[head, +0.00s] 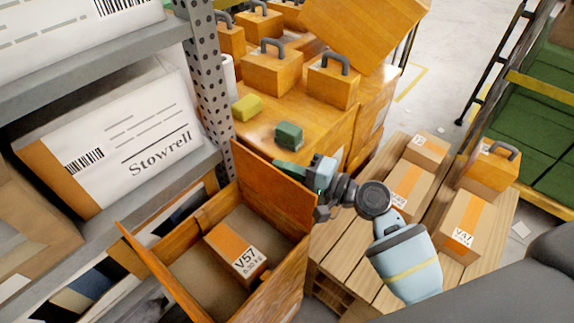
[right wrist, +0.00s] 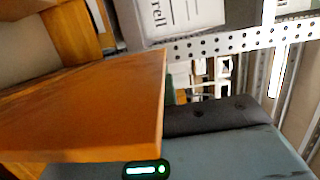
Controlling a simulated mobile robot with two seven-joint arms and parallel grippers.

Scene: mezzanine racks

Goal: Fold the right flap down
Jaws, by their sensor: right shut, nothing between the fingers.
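An open orange-brown box stands at the lower middle of the head view; its front wall (head: 272,283) shows. Its right flap (head: 272,183) stands up steeply and also fills much of the right wrist view (right wrist: 90,105). A thin left flap or wall (head: 155,272) rises on the other side. A small carton marked V57 (head: 236,252) lies inside. My right gripper (head: 286,169) is shut and empty at the outer side of the right flap, near its top edge. Whether it touches the flap I cannot tell. My left gripper is not in view.
A grey rack (head: 212,100) with Stowrell cartons (head: 150,145) stands close on the left. Behind are orange cases (head: 272,70), a green block (head: 289,135) and a yellow block (head: 247,107). A wooden pallet (head: 345,250) with several cartons lies right. Open floor (head: 440,50) shows beyond.

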